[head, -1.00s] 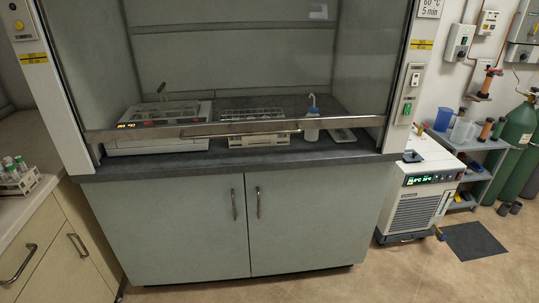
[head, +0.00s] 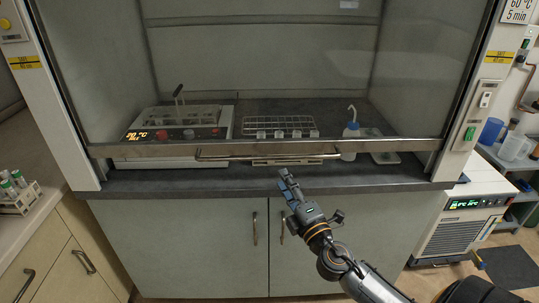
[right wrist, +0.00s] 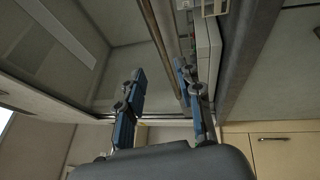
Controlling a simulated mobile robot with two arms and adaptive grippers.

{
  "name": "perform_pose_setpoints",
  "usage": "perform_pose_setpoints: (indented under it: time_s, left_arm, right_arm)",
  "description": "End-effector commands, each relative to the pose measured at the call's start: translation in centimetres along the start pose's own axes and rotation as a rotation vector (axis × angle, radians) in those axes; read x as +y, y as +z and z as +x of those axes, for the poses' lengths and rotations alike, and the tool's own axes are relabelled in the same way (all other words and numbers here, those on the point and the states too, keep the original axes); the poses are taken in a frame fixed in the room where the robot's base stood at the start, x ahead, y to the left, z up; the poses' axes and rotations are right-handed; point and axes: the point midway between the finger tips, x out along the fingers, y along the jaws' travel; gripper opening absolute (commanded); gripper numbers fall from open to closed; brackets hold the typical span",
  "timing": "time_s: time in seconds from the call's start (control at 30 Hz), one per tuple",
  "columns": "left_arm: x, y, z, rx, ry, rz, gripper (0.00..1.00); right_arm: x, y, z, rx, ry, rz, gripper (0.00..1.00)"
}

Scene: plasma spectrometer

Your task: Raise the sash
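The fume hood's glass sash (head: 420,70) is low, with its metal bottom rail (head: 120,151) a little above the dark worktop. A long bar handle (head: 215,156) runs along the rail; it also shows in the right wrist view (right wrist: 161,40). My right gripper (head: 285,178) is in front of the worktop edge, just below the handle's right half. In the right wrist view its two blue fingers (right wrist: 159,70) are spread apart and empty. The handle lies ahead, lined up with the gap between them; I see no contact. My left gripper is not in view.
Behind the sash stand a heated bath (head: 180,133), a wire rack (head: 300,122), a wash bottle (head: 351,140) and a small tray (head: 387,157). The dark worktop edge (head: 180,181) juts out below the sash. A chiller (head: 465,215) stands on the right.

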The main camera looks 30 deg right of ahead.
Motion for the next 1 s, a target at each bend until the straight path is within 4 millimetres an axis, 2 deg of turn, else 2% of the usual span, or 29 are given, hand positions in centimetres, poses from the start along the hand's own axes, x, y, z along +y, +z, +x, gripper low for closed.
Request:
perform_pose_setpoints:
  time_s: [0.03, 0.2, 0.43, 0.6, 0.9, 1.0]
  left_arm:
    - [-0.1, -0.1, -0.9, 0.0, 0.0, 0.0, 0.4]
    - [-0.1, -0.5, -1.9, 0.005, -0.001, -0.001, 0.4]
    - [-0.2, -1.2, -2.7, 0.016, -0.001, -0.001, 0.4]
    - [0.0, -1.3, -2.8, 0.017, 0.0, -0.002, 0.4]
    - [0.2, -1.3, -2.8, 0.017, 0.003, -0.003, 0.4]
    - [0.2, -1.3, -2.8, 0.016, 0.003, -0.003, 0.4]
  right_arm:
    - [0.6, 0.1, 1.4, -0.001, 0.003, -0.001, 0.35]
    - [0.5, 0.1, 5.1, -0.002, 0.002, -0.001, 0.35]
    - [0.1, 0.0, 8.6, 0.0, 0.0, 0.001, 0.35]
    - [0.0, 0.0, 9.8, -0.001, -0.002, 0.002, 0.35]
    - [-0.1, 0.0, 9.9, 0.0, -0.002, 0.002, 0.35]
    - [-0.1, 0.0, 9.9, 0.0, -0.002, 0.002, 0.15]
